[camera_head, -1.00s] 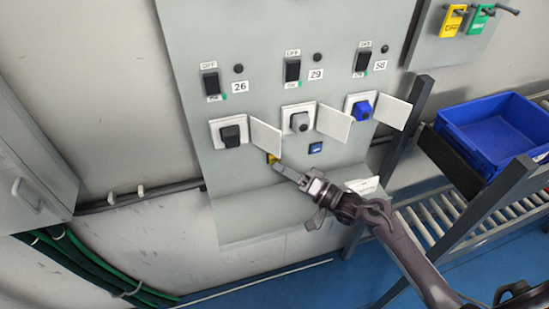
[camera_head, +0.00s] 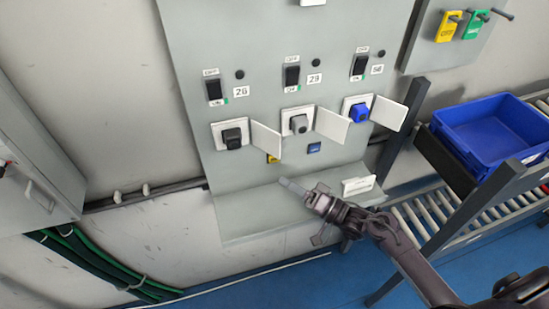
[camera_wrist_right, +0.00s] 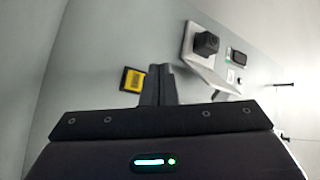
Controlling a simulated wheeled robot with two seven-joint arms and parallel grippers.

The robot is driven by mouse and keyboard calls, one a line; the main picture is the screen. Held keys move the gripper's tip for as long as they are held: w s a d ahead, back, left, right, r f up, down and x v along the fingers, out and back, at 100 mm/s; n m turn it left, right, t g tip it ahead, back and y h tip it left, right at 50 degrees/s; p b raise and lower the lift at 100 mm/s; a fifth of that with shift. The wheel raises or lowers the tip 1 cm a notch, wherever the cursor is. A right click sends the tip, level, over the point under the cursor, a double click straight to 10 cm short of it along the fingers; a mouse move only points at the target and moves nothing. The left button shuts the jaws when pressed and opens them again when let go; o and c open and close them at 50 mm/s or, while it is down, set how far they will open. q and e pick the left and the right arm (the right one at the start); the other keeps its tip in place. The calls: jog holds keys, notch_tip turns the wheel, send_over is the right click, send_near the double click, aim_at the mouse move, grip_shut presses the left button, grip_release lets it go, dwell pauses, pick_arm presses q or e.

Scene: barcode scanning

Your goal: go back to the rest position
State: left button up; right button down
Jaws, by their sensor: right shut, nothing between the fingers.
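My right gripper (camera_head: 285,183) is in front of the grey panel's (camera_head: 235,190) lower part, over its ledge. Its fingers are shut with nothing between them, and it also shows in the right wrist view (camera_wrist_right: 159,85). A small yellow piece (camera_head: 272,158) is on the panel just above and left of the fingertips. The wrist view shows the yellow piece (camera_wrist_right: 134,80) left of the fingers and apart from them. The panel carries a black plug or socket (camera_head: 232,139), a grey one (camera_head: 299,124) and a blue one (camera_head: 360,112), each beside an open white lid. My left gripper is out of view.
A blue crate (camera_head: 490,125) stands on a roller rack (camera_head: 430,216) at the right. A white card (camera_head: 358,186) is by the ledge, close to my right arm. Yellow (camera_head: 449,26) and green (camera_head: 475,25) tags hang at the upper right. A grey cabinet (camera_head: 35,150) is at the left.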

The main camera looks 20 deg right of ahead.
dwell(0.4)
